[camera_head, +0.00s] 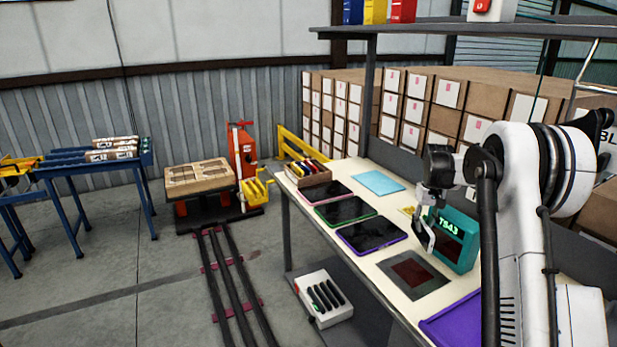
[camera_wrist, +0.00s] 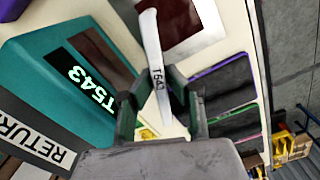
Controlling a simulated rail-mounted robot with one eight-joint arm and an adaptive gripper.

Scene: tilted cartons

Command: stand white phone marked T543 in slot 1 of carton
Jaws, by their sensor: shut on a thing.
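The white phone (camera_wrist: 152,42) marked T543 is held on edge between the two dark fingers of my gripper (camera_wrist: 162,100) in the wrist view. In the head view the phone (camera_head: 423,236) hangs tilted below my gripper (camera_head: 427,212), above the worktable and just left of a teal box. The teal box (camera_head: 466,228) has a lit T543 display and a dark panel; it also shows in the wrist view (camera_wrist: 35,60), with a RETURN label. A tan carton (camera_head: 199,172) with recesses sits on a dark cart at back left. Its slot numbers are too small to read.
The worktable (camera_head: 410,297) holds several dark tablets (camera_head: 372,235), a dark red panel (camera_head: 413,272), a blue sheet (camera_head: 377,182), a purple tray (camera_head: 458,322) and a box of upright items (camera_head: 309,174). A white slotted box (camera_head: 322,297) sits lower. A shelf (camera_head: 400,29) overhangs the table.

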